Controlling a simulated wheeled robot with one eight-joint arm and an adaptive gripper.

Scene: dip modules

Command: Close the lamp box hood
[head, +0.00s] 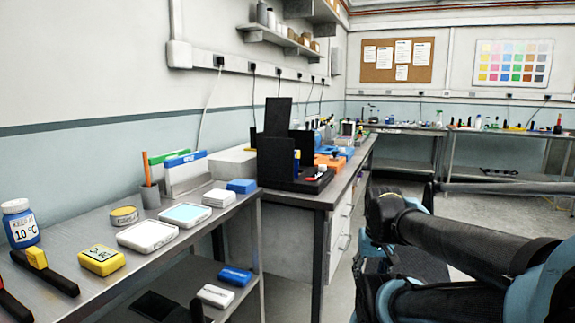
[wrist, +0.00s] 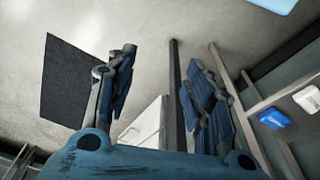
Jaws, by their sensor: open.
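The black box (head: 300,184), which looks like the lamp box, stands on the front end of the grey bench in the head view. An upright black panel (head: 277,117), apparently its hood, rises above it, so the hood looks raised. Small items sit at its front, too small to tell apart. My gripper (wrist: 165,85) is open and empty in the wrist view, its two fingers spread wide and touching nothing. The black box is not clearly seen in the wrist view. My arm is at the right of the head view, well apart from the box.
A nearer metal table (head: 190,235) holds a bottle (head: 20,223), a yellow device (head: 101,260), white trays and a file holder. Its lower shelf has a blue box (head: 235,275) and a white box (head: 215,296). Orange and blue items sit behind the black box. Open floor lies right of the bench.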

